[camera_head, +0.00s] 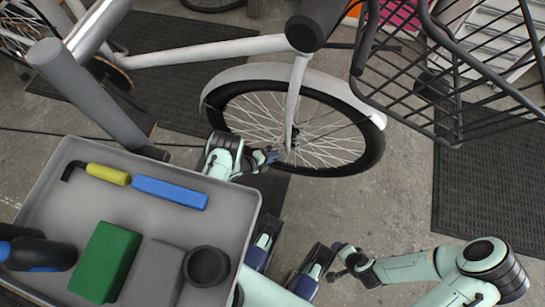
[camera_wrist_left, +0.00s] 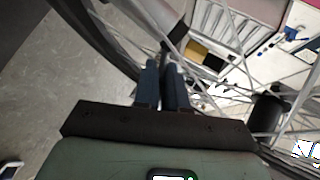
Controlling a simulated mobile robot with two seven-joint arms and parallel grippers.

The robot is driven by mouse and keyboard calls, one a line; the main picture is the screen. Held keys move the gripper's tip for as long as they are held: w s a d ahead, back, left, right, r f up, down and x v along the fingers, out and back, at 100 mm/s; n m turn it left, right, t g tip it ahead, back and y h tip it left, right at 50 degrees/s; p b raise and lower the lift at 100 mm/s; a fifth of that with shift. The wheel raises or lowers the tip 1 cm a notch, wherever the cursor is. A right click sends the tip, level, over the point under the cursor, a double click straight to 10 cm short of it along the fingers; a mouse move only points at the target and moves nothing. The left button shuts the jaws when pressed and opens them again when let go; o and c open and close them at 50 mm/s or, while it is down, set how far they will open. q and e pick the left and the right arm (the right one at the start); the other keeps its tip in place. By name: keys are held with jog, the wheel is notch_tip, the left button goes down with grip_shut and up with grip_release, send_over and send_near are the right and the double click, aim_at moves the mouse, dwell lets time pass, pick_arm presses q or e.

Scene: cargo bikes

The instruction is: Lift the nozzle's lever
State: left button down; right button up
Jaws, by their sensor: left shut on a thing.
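My left gripper (camera_head: 271,156) is at the lower left part of the bike's front wheel (camera_head: 368,160), close to the spokes below the hub. In the left wrist view its two fingers (camera_wrist_left: 162,72) are close together, with a small dark part (camera_wrist_left: 169,47) at their tips. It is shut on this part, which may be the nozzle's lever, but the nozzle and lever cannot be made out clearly. My right gripper (camera_head: 340,258) is at the lower middle of the head view, away from the wheel. Its jaw opening is too small to tell.
A grey tray (camera_head: 228,205) at the left holds a hex key with a yellow sleeve (camera_head: 108,174), a blue bar (camera_head: 170,192), a green block (camera_head: 105,262) and a dark cup (camera_head: 207,266). A black wire basket (camera_head: 450,100) hangs above the wheel's right.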

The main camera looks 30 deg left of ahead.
pick_arm(q)
jog(key=shift+r+n, duration=0.1)
jog(key=shift+n, duration=0.4)
jog(key=c, duration=1.5)
grip_release()
jog(key=shift+c, duration=0.2)
jog(key=shift+r, duration=0.1)
jog(key=p+v, duration=0.3)
jog(key=v, duration=0.9)
pick_arm(e)
jog(key=s+a+r+g, duration=0.1)
jog(key=s+a+r, duration=0.1)
jog(key=s+r, duration=0.2)
jog(key=shift+s+a+g+y, duration=0.3)
jog(key=shift+s+y, duration=0.1)
jog(key=shift+s, duration=0.25)
pick_arm(q)
jog(key=shift+w+d+r, duration=0.1)
jog(key=shift+w+d, duration=0.05)
pick_arm(e)
jog(key=shift+d, duration=0.1)
